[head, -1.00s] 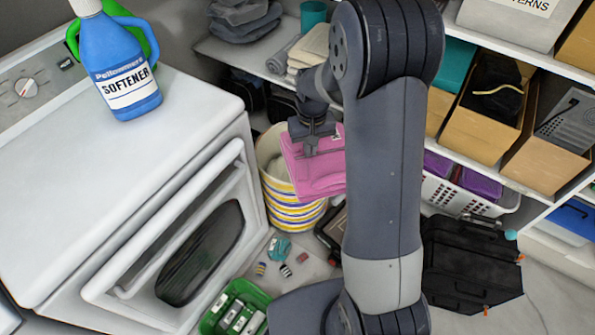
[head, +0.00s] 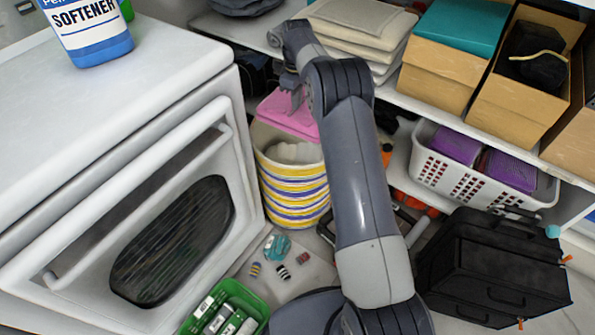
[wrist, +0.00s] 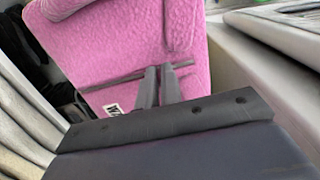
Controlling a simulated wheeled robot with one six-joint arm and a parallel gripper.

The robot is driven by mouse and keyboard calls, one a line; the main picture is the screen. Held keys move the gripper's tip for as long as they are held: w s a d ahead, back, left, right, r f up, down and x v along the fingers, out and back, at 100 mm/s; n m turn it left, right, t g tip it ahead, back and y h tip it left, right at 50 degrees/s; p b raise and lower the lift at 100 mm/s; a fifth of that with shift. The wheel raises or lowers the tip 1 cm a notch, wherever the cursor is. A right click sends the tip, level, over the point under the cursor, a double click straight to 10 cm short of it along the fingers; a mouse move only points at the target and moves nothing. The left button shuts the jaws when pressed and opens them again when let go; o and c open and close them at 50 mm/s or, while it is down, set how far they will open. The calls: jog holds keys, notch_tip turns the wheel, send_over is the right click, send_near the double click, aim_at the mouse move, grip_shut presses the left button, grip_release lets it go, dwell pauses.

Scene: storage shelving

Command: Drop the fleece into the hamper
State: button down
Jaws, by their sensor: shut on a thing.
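The pink folded fleece (head: 287,114) hangs from my gripper (head: 293,92) over the back part of the hamper's opening in the head view. The hamper (head: 293,190) is a round basket with yellow, white and blue stripes, standing on the floor beside the white machine. Some pale cloth shows inside it. In the wrist view the fleece (wrist: 130,50) fills the upper middle, with a small white label. My gripper (wrist: 160,75) is shut on it, its two fingers close together at a dark strip or fold. The fleece's far edge is partly hidden.
The white front-loading machine (head: 120,90) stands at left, a softener bottle (head: 88,30) on top. Shelves at right hold folded cloths (head: 360,30), boxes and a white basket (head: 470,175). A black case (head: 490,265) and a green crate (head: 225,310) are on the floor.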

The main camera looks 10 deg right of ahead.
jog(key=w+f+n+b, duration=0.1)
jog(key=f, duration=0.1)
jog(key=w+f+n+b, duration=0.1)
jog(key=f+b, duration=0.1)
jog(key=w+f+n+b, duration=0.1)
jog(key=f+b, duration=0.1)
jog(key=shift+a+f, duration=0.1)
jog(key=shift+a, duration=0.25)
notch_tip(320, 180, down, 18)
jog(key=b, duration=0.6)
jog(key=shift+r, duration=0.2)
jog(key=shift+w+f, duration=0.1)
jog(key=shift+f, duration=0.5)
jog(key=c, duration=1.6)
grip_release()
jog(key=shift+r, duration=0.1)
notch_tip(320, 180, up, 13)
jog(key=p, duration=0.3)
jog(key=shift+p, duration=0.3)
